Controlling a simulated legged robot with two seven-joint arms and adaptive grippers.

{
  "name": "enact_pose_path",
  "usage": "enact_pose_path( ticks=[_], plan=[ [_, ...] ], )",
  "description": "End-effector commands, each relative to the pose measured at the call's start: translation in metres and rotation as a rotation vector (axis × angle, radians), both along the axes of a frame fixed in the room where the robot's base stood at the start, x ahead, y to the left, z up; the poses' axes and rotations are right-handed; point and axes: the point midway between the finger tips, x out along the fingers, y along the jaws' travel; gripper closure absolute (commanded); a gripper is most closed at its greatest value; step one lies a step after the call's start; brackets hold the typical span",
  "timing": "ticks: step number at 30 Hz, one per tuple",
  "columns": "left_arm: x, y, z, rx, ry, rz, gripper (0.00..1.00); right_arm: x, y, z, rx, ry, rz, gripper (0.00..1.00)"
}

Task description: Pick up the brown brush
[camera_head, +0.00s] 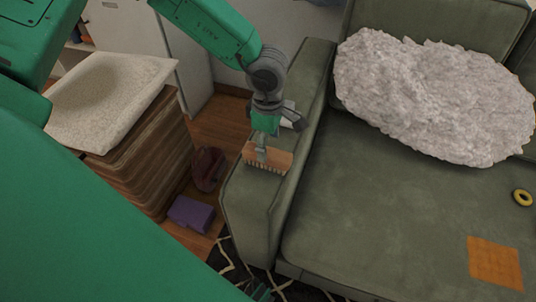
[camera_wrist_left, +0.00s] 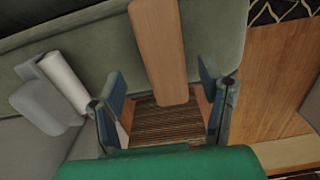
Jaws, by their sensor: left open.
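The brown brush (camera_head: 278,158) rests on the arm of the green sofa, with its wooden face up and bristles along its lower edge. My left gripper (camera_head: 262,150) is right at the brush in the head view, overlapping part of it. In the left wrist view the long wooden piece of the brush (camera_wrist_left: 158,50) runs down from the top edge toward the space between the two fingers. The left gripper (camera_wrist_left: 163,105) is open there, fingers apart on either side. A striped brown surface shows between the fingers. Contact cannot be told. My right gripper does not show.
A white-grey object (camera_head: 290,115) sits behind the gripper on the sofa arm (camera_head: 252,205). A purple block (camera_head: 190,214) and a dark red object (camera_head: 208,168) lie on the floor. A fluffy pillow (camera_head: 430,95), yellow ring (camera_head: 522,198) and orange square (camera_head: 495,262) are on the sofa.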

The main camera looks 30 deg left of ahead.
Motion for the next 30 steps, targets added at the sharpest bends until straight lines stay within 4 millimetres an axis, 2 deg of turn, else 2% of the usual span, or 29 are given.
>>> enact_pose_path(
  ticks=[5, 12, 20, 23, 25, 28, 29, 30],
  plan=[
    [-0.001, 0.000, -0.013, 0.001, 0.001, 0.000, 0.37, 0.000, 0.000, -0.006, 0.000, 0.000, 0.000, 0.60],
    [-0.004, 0.000, -0.049, 0.002, 0.001, 0.000, 0.37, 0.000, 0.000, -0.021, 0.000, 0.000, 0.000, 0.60],
    [-0.004, 0.000, -0.052, 0.001, -0.001, -0.001, 0.37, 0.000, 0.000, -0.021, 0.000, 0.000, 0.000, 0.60],
    [-0.004, 0.000, -0.052, 0.001, -0.001, -0.001, 0.69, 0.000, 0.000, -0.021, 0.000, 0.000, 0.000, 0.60],
    [-0.004, 0.000, -0.052, 0.001, -0.001, -0.001, 0.93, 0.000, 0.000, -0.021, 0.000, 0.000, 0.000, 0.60],
    [-0.004, 0.000, -0.052, 0.001, -0.001, -0.001, 0.95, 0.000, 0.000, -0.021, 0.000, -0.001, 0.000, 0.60],
    [-0.004, 0.000, -0.052, 0.001, -0.001, -0.001, 1.00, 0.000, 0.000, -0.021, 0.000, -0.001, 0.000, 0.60],
    [-0.004, 0.000, -0.052, 0.001, -0.001, -0.001, 1.00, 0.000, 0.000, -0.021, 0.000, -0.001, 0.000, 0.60]
  ],
)
